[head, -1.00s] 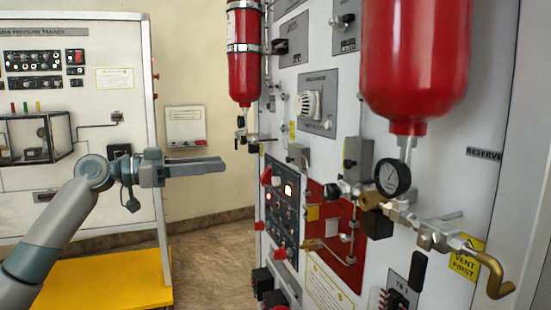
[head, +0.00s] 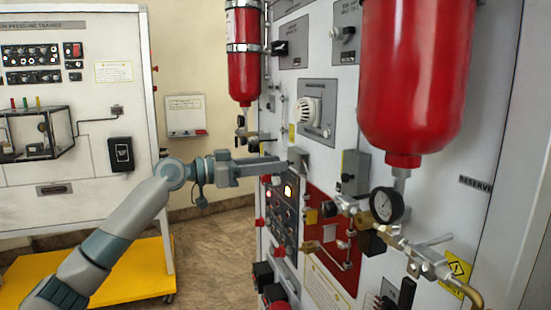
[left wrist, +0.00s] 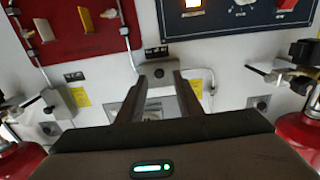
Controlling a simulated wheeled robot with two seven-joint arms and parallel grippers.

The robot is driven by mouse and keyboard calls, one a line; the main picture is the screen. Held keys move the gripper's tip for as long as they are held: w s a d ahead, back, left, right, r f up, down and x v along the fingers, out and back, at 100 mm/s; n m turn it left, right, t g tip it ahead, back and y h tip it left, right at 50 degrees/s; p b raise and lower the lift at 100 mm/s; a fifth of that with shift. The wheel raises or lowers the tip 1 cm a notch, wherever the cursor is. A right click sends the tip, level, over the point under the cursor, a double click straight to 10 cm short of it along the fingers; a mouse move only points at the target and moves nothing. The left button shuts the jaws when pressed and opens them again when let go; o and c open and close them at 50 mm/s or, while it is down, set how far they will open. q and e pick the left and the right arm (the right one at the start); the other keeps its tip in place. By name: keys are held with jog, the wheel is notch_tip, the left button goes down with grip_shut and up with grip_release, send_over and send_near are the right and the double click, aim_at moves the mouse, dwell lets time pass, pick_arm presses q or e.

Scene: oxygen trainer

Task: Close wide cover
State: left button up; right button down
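No part is clearly marked as the wide cover, and I cannot tell for sure which one it is. A small grey box (head: 299,158) on the trainer panel is at the tips of my left gripper (head: 281,167) in the head view. In the left wrist view this grey box (left wrist: 155,73) lies just beyond the fingertips. The two fingers of my left gripper (left wrist: 159,82) are apart with nothing held between them. A pale plate (left wrist: 160,106) on the panel shows between them. Whether the fingers touch the box cannot be told. My right gripper is not in view.
A dark switch panel (head: 282,212) with lit lamps sits below the grey box. A red cylinder (head: 244,60) hangs above, and a larger one (head: 418,80) hangs to the right. A pressure gauge (head: 386,205) and brass fittings stick out. Open floor (head: 218,250) lies left of the trainer.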

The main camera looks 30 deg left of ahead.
pick_arm(q)
jog(key=shift+w+d, duration=0.45)
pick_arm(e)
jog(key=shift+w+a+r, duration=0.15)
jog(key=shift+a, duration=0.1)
pick_arm(q)
jog(key=shift+c, duration=0.3)
grip_shut()
jog(key=shift+d+f+t+h+b, duration=0.15)
jog(key=shift+f+t+h+b, duration=0.35)
jog(key=shift+b, duration=1.55)
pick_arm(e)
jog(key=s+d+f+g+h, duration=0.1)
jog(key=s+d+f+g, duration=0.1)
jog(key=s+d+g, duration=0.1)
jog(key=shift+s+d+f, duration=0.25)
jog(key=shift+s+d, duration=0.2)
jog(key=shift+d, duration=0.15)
